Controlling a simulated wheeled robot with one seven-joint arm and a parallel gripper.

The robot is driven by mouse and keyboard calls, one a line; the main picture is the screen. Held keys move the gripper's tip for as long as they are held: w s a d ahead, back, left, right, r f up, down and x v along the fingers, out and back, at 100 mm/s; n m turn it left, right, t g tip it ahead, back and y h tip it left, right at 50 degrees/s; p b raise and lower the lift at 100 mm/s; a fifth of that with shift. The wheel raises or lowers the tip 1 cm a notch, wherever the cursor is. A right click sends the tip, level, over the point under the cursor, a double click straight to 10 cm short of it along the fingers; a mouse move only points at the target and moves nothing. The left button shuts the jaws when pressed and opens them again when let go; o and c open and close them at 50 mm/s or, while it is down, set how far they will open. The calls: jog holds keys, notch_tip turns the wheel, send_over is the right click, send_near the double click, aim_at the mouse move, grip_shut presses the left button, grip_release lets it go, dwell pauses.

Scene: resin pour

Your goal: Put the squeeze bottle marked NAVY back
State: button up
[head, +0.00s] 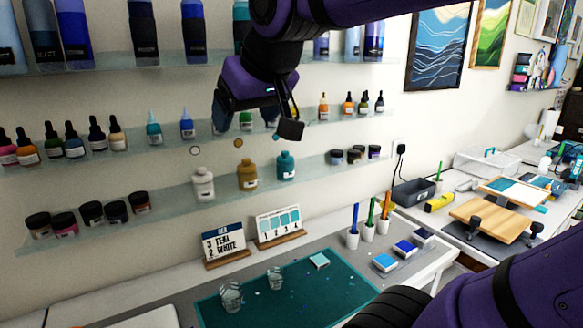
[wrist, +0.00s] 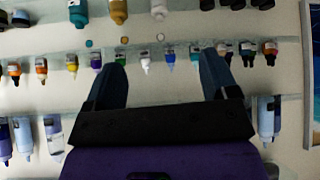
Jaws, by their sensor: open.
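No label reads clearly as NAVY, so I cannot tell which bottle it is. Small squeeze bottles with pointed tips stand on the middle shelf: a teal one (head: 154,131) and a blue one (head: 187,128), which also shows in the wrist view (wrist: 170,60). In the wrist view, white (wrist: 145,61), green (wrist: 121,57) and purple (wrist: 96,61) ones stand beside it. Large dark blue bottles (head: 143,32) (head: 194,32) stand on the top shelf. My gripper (head: 257,118) is open and empty in front of the middle shelf, its fingers hiding part of the row.
White (head: 203,186), ochre (head: 247,175) and teal (head: 285,166) bottles stand on the lower shelf (head: 160,197). Dropper bottles (head: 74,141) fill the middle shelf's left.

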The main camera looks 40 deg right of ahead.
jog(key=s+d+f+g, duration=0.1)
jog(key=s+f+g, duration=0.1)
jog(key=s+f, duration=0.7)
jog(key=shift+d+f+g+y, duration=0.2)
jog(key=shift+g+y, duration=0.1)
jog(key=shift+g, duration=0.1)
dwell(0.4)
